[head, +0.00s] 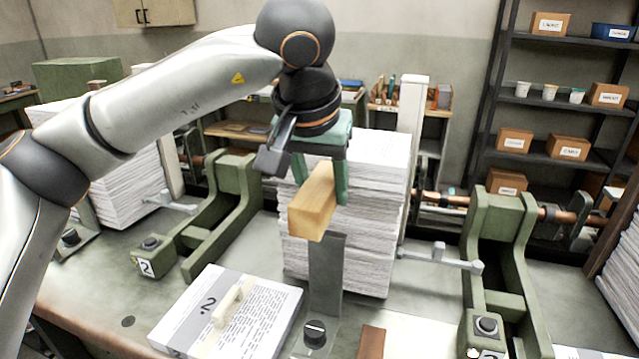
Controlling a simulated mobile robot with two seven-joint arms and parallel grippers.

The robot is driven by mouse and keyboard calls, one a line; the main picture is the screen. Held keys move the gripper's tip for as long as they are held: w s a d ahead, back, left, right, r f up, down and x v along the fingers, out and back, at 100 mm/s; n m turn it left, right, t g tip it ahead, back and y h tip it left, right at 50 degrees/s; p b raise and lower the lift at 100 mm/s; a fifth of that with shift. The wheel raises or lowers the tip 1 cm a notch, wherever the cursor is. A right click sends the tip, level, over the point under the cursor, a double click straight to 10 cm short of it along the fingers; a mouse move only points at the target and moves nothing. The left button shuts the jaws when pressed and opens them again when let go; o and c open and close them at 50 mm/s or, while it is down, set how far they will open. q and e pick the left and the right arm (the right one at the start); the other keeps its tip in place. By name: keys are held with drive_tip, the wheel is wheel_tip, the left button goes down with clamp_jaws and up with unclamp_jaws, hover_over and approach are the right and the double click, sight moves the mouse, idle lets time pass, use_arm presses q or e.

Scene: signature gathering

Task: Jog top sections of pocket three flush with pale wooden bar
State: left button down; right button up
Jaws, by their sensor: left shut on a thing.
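My left gripper (318,168) has green fingers and is shut on the pale wooden bar (313,203). The bar points toward the camera, in front of the upper part of a tall stack of printed sections (375,215). Whether the bar touches the stack, I cannot tell. The stack stands in the middle pocket, beside a pale upright post (411,150); its top edges look slightly uneven. A grey upright plate (326,270) stands in front of it. No number for this pocket is readable. My right gripper is out of view.
Green machine frames (222,215) and (497,250) flank the stack. A knob box marked 2 (147,262) is at left. A pile marked 2 (225,315) with a cream handle-like piece lies in front. Another stack (125,190) stands at left. Shelves (560,100) are behind.

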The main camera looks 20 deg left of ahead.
sight(312, 196)
use_arm(q)
drive_tip(key=shift+w+r+p, duration=0.1)
drive_tip(key=shift+w+p, duration=0.4)
drive_tip(key=shift+w, duration=0.25)
drive_tip(key=shift+s, duration=0.4)
drive_tip(key=shift+s+r+b, duration=0.1)
drive_tip(key=shift+s+r, duration=0.2)
drive_tip(key=shift+s, duration=0.55)
drive_tip(key=shift+s+r+b, duration=0.15)
drive_tip(key=shift+s+r, duration=0.15)
drive_tip(key=shift+s, duration=0.6)
drive_tip(key=shift+s+r+b, duration=0.1)
drive_tip(key=shift+s+r, duration=0.2)
drive_tip(key=shift+s, duration=0.55)
drive_tip(key=shift+s, duration=0.1)
